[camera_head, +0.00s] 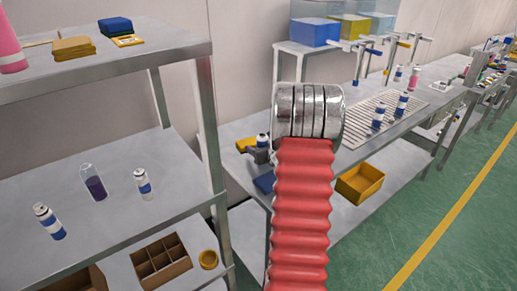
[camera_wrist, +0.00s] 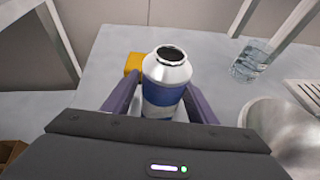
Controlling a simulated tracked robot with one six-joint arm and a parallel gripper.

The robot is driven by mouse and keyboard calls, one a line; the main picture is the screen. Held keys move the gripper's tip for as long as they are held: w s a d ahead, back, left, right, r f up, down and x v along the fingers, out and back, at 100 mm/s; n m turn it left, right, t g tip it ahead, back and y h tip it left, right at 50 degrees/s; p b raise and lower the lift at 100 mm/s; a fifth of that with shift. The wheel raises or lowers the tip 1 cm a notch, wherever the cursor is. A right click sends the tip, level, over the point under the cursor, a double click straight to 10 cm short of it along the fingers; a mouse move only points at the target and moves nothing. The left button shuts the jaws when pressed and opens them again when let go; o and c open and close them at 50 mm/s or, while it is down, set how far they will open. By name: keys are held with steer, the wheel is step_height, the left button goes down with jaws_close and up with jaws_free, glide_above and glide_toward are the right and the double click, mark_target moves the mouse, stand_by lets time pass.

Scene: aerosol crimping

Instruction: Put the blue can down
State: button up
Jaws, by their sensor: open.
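The blue can (camera_wrist: 165,88), with blue and white bands, a silver shoulder and a dark open mouth, stands upright on the grey worktop in the wrist view. My gripper (camera_wrist: 160,82) is open, with one dark finger on each side of the can. Whether a finger still touches it cannot be told. In the head view, the can's top (camera_head: 263,140) shows above my gripper (camera_head: 258,154), behind the left of my red arm sleeve. The can's base is hidden by the gripper.
A yellow object (camera_wrist: 133,65) lies close behind the can. A clear container (camera_wrist: 252,60) stands to the right. In the head view, similar cans (camera_head: 378,117) stand on the slatted bench section, with a yellow bin (camera_head: 360,183) below. A shelf rack (camera_head: 110,195) is on the left.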

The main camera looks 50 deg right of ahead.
steer(key=v, duration=1.2)
steer(key=shift+r, duration=0.1)
steer(key=shift+s, duration=0.15)
stand_by(0.4)
